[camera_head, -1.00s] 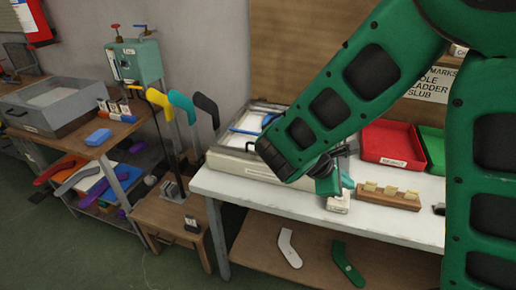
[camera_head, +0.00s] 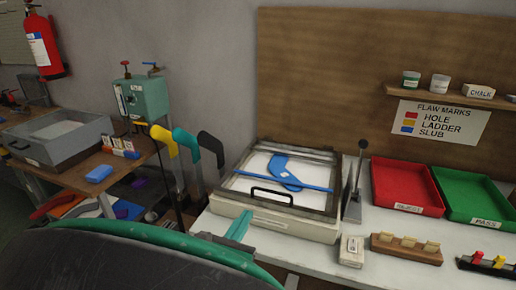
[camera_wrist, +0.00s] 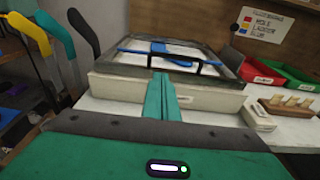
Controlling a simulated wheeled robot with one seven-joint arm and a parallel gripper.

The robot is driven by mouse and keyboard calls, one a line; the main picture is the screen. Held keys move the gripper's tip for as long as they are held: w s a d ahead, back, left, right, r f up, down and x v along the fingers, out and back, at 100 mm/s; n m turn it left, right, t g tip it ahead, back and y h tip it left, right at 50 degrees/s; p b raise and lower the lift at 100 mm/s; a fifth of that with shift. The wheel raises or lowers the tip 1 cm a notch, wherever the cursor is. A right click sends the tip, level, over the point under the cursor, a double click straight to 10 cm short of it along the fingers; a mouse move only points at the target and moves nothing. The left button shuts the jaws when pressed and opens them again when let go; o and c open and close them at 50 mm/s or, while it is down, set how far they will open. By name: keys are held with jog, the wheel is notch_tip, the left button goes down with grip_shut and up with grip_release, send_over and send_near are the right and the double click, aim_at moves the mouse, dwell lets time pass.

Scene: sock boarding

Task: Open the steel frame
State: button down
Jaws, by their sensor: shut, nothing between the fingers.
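The steel frame (camera_head: 332,203) lies flat on a cream box (camera_head: 270,222) on the white bench, over a white bed with a blue sock shape (camera_head: 283,170). A blue bar crosses it. Its black handle (camera_head: 270,191) is at the front edge. In the wrist view the frame (camera_wrist: 228,74) and handle (camera_wrist: 158,55) are straight ahead. My gripper (camera_head: 243,219) is at the box's front left, its teal fingers together and empty. In the wrist view the gripper (camera_wrist: 161,78) points at the box front, below the handle. I cannot tell whether it touches the box.
A black upright lever (camera_head: 355,190) stands right of the box. Beyond it are a red tray (camera_head: 405,205) and a green tray (camera_head: 480,215). A small white block (camera_head: 351,252) and a wooden rack (camera_head: 406,248) are at the front. Coloured foot forms (camera_head: 186,145) stand at left.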

jog(key=x, duration=1)
jog(key=shift+s+d, duration=0.1)
jog(key=shift+d, duration=0.1)
jog(key=shift+r, duration=0.1)
